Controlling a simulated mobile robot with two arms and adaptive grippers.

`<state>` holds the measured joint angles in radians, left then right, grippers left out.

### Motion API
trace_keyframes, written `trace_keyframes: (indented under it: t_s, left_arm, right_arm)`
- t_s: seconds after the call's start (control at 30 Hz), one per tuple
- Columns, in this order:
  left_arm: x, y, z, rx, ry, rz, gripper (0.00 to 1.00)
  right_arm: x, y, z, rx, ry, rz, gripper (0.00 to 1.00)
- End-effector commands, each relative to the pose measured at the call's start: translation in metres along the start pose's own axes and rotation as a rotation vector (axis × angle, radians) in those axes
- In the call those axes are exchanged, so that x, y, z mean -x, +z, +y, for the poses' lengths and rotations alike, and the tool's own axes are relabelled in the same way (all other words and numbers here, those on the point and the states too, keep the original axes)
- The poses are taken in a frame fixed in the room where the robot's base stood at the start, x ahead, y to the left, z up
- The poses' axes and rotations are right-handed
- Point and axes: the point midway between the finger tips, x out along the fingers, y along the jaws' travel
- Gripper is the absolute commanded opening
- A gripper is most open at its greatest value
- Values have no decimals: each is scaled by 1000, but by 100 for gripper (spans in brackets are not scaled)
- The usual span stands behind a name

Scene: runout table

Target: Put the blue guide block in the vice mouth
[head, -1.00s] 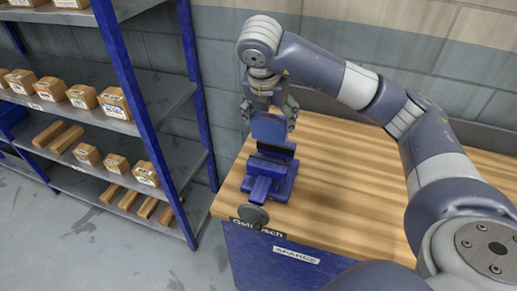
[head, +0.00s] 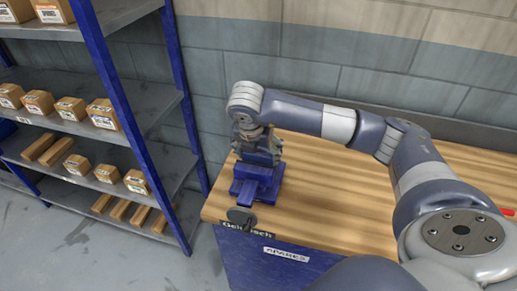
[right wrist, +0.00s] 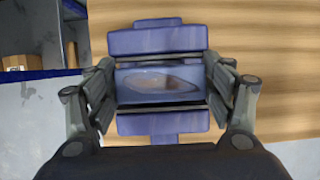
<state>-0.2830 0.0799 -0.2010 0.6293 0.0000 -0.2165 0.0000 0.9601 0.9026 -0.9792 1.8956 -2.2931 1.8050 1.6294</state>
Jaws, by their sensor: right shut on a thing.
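The blue vice (head: 255,178) stands at the left end of the wooden bench. My right gripper (head: 262,156) points down over it, and its body hides most of the mouth in the head view. In the right wrist view the blue guide block (right wrist: 158,84) is between the two finger pads, and the gripper is shut on it. The block lines up between the vice's two jaws (right wrist: 163,123), with thin dark gaps on both sides. I cannot tell how deep it sits or whether it touches the vice floor. My left gripper is not in view.
The bench top (head: 340,200) is clear to the right of the vice, apart from a red thing (head: 507,211) at the picture's right edge. A blue-posted shelf (head: 135,125) with several boxes stands to the left. A wall runs behind the bench.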

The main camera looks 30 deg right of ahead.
Motion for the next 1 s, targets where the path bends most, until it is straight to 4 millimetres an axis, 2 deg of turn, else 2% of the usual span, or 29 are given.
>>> trace_keyframes:
  t_s: [0.07, 0.1, 0.17, 0.37, 0.67, 0.77, 0.9, 1.0]
  left_arm:
    - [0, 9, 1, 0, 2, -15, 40]
    - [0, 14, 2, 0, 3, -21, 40]
    - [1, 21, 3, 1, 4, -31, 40]
    - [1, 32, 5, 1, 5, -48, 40]
    - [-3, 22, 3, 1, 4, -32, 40]
    - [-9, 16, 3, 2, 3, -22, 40]
    - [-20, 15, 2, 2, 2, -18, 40]
    - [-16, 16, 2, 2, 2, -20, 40]
  right_arm:
    - [1, 1, 1, -1, 3, -2, 29]
    - [0, 0, 0, 0, 0, 0, 84]
    - [0, 0, 0, 0, 1, 0, 95]
    - [0, 0, 0, 1, 1, 0, 95]
    - [6, 0, 2, 1, 4, 0, 95]
    - [18, -1, 2, 0, 6, -1, 95]
    - [49, -1, 2, 2, 9, -3, 95]
    - [71, 2, 2, 1, 6, -4, 95]
